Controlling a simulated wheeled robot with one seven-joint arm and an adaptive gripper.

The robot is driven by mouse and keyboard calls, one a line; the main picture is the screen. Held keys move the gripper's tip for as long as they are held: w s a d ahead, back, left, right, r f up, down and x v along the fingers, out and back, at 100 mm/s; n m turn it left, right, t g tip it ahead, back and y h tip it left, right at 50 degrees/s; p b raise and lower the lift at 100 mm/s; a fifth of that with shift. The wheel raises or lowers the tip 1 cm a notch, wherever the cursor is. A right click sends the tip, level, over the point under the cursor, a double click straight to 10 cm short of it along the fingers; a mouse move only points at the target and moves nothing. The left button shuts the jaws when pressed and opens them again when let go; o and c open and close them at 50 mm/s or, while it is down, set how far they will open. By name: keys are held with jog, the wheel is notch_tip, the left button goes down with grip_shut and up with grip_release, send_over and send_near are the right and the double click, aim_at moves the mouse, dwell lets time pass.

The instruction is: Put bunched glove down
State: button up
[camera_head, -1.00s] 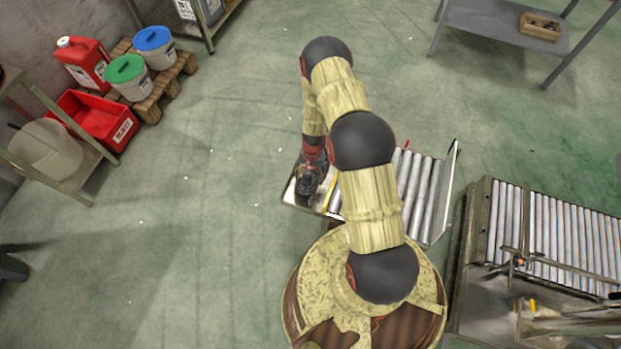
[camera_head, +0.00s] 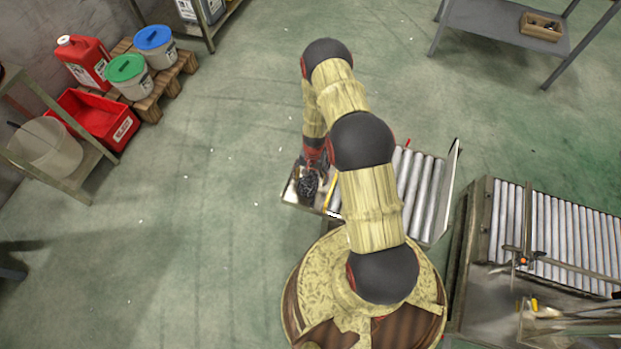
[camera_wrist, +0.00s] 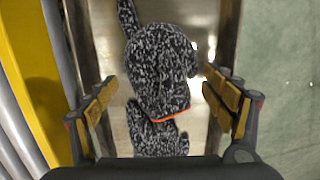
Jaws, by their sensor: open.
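The bunched glove is a speckled black-and-white knit with an orange-edged cuff; in the wrist view the glove (camera_wrist: 158,75) lies on a shiny metal surface (camera_wrist: 205,25). It sits between the two spread fingers of my gripper (camera_wrist: 164,105), with visible gaps on both sides. In the head view the glove (camera_head: 308,186) shows as a dark clump on the metal end plate (camera_head: 290,190) left of the rollers. My gripper (camera_head: 313,165) is right above it, partly hidden by my arm. The exact height of the fingers over the plate cannot be told.
A yellow strip (camera_wrist: 28,75) and rollers (camera_head: 422,190) lie beside the metal plate. A second roller conveyor (camera_head: 550,230) stands at the right. Red bin (camera_head: 100,120), buckets (camera_head: 128,78) and shelf are at the left. Open green floor lies left of the plate.

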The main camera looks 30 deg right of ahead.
jog(key=w+a+r+n+t+p, duration=0.1)
jog(key=w+r+p, duration=0.2)
jog(key=r, duration=1.4)
jog(key=w+a+r+n+t+p, duration=0.15)
jog(key=w+r, duration=0.25)
jog(key=r, duration=1.2)
jog(key=s+a+r+n, duration=0.1)
jog(key=s+a+r, duration=0.1)
jog(key=r, duration=0.7)
jog(key=s+a+r+n, duration=0.1)
jog(key=a+r, duration=0.1)
jog(key=r, duration=0.7)
jog(key=s+a+r+n+t+h, duration=0.1)
jog(key=s+a+r, duration=0.1)
jog(key=s+r, duration=0.3)
jog(key=s+a+r+n+t, duration=0.1)
jog(key=s+a+r+n, duration=0.15)
jog(key=r, duration=0.55)
jog(key=s+a+r+n+t, duration=0.1)
jog(key=s+r, duration=0.2)
jog(key=s, duration=0.5)
jog(key=s+a+r+n+t, duration=0.1)
jog(key=s+r, duration=0.3)
jog(key=s, duration=0.4)
jog(key=shift+s+a+r+p, duration=0.25)
jog(key=shift+a+p, duration=0.1)
jog(key=shift+a, duration=0.25)
